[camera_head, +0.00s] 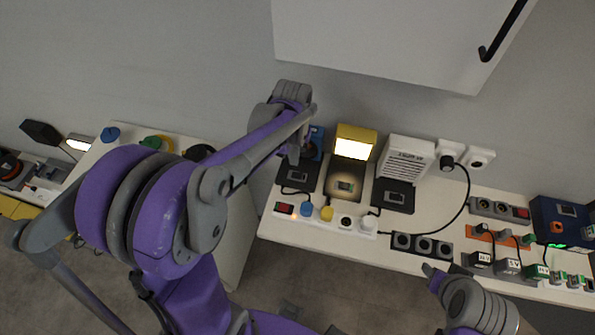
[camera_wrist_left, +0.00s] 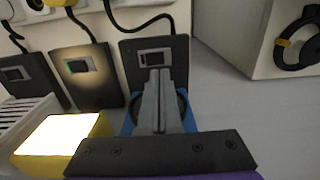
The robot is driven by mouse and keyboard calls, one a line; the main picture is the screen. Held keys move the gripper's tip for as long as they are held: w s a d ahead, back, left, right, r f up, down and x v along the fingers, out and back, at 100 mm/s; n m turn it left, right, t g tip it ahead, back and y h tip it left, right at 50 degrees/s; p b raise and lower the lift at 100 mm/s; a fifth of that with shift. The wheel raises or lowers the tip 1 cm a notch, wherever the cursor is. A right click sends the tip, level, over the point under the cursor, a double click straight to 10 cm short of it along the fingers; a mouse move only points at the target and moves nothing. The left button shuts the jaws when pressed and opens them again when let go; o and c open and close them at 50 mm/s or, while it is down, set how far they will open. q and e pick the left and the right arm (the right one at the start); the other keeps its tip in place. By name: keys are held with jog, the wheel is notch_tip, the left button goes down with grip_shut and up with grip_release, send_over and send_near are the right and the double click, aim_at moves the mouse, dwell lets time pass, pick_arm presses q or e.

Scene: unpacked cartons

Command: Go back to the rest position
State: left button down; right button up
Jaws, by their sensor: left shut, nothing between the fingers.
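My left gripper (camera_head: 293,157) hangs over the left part of the white bench, in front of a blue device (camera_head: 316,142). In the left wrist view its two grey fingers (camera_wrist_left: 159,95) are pressed together with nothing between them. Behind the fingertips is a black pad with a small screen (camera_wrist_left: 155,57); I cannot tell whether they touch it. The blue device (camera_wrist_left: 127,124) is mostly hidden behind the gripper. My right arm shows at the lower right of the head view, and its finger state cannot be made out.
A lit yellow lamp (camera_head: 356,135) and a white vented box (camera_head: 405,158) stand beside the blue device. A power strip (camera_head: 325,220) with plugs lies at the bench (camera_head: 395,257) front. A white cabinet (camera_head: 390,40) hangs above. A second table stands left.

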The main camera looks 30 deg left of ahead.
pick_arm(q)
jog(key=shift+r, duration=0.6)
jog(key=s+d+r+m+t, duration=0.1)
jog(key=s+d+r+t, duration=0.1)
jog(key=s, duration=0.5)
jog(key=s+d+r+m+t, duration=0.1)
jog(key=s+d+t, duration=0.2)
jog(key=s, duration=0.3)
jog(key=shift+s+d+r+m+t, duration=0.3)
jog(key=shift+s+d+r+t, duration=0.1)
jog(key=shift+d, duration=0.5)
